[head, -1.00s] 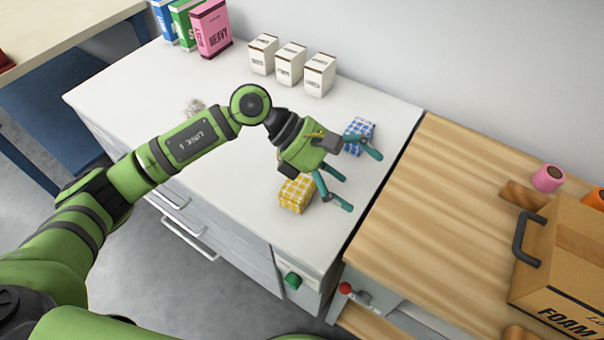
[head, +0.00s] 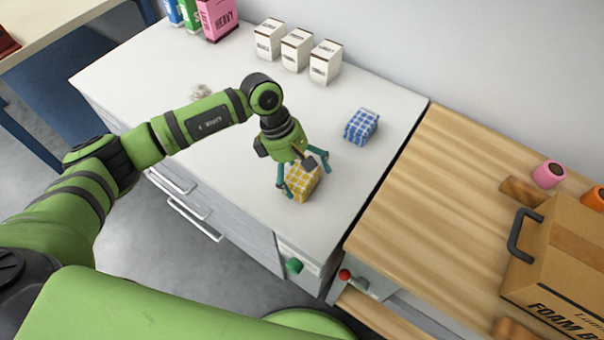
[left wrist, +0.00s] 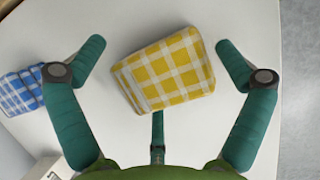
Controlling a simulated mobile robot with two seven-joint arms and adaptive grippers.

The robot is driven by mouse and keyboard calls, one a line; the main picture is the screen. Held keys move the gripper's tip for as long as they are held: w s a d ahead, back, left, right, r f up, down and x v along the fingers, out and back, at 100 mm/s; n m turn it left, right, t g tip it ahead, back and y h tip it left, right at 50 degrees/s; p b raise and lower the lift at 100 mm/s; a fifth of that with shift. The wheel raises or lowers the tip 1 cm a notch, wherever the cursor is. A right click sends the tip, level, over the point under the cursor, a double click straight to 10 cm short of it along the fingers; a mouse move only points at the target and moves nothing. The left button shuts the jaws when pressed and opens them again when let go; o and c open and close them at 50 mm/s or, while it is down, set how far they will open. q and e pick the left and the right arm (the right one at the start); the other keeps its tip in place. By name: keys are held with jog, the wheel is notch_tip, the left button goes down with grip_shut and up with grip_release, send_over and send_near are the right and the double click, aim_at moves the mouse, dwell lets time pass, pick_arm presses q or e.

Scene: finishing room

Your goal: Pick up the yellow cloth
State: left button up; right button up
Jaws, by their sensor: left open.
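The yellow cloth (head: 303,182) is a folded, yellow-and-white checked block on the white counter, near its front right end. In the left wrist view the yellow cloth (left wrist: 166,70) lies tilted between the spread fingers, with white counter showing on both sides of it. My left gripper (head: 303,180) is open and points down over the cloth, its teal fingers on either side. The fingers do not appear to touch the cloth in the left wrist view. The gripper hides part of the cloth in the head view. My right gripper is not in view.
A blue checked cloth (head: 361,126) lies behind and right of the yellow one. Several white boxes (head: 297,49) stand along the wall. A wooden bench (head: 440,215) with a cardboard box (head: 560,262) adjoins on the right. A small crumpled thing (head: 200,92) lies on the counter's left part.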

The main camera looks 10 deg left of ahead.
aim_at(311, 179)
pick_arm(q)
jog(key=shift+c, duration=0.4)
jog(key=c, duration=1)
jog(key=shift+c, duration=0.2)
jog(key=shift+r, duration=0.1)
jog(key=shift+r, duration=0.2)
jog(key=r, duration=0.1)
jog(key=r+b, duration=0.2)
jog(key=shift+s+d+r, duration=0.35)
jog(key=shift+s+r, duration=0.05)
jog(key=s+d+r+b, duration=0.2)
jog(key=s+d+r, duration=0.4)
jog(key=s+d, duration=0.1)
jog(key=shift+s+r+b, duration=0.3)
jog(key=shift+s+b, duration=0.05)
jog(key=shift+s, duration=0.2)
